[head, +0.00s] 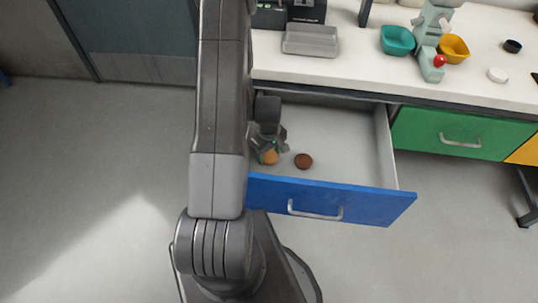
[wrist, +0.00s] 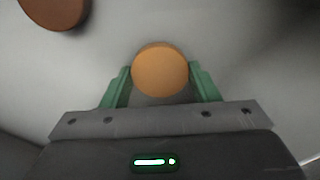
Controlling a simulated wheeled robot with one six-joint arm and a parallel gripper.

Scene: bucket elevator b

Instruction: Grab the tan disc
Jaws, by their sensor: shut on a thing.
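The tan disc (wrist: 160,70) sits between the two green fingers of my gripper (wrist: 161,84) in the wrist view, with a finger at each side. In the head view the disc (head: 270,157) shows at the tips of my gripper (head: 268,150), low inside the open blue drawer (head: 340,200). My gripper is shut on the disc. I cannot tell whether the disc still touches the drawer floor. My arm hides the left part of the drawer.
A brown disc (head: 303,161) lies on the drawer floor to the right of my gripper. The drawer's right side is bare. The white counter (head: 350,68) above holds a grey tray (head: 311,40), a teal bowl (head: 397,40) and a yellow bowl (head: 454,49). A green drawer (head: 455,135) is shut.

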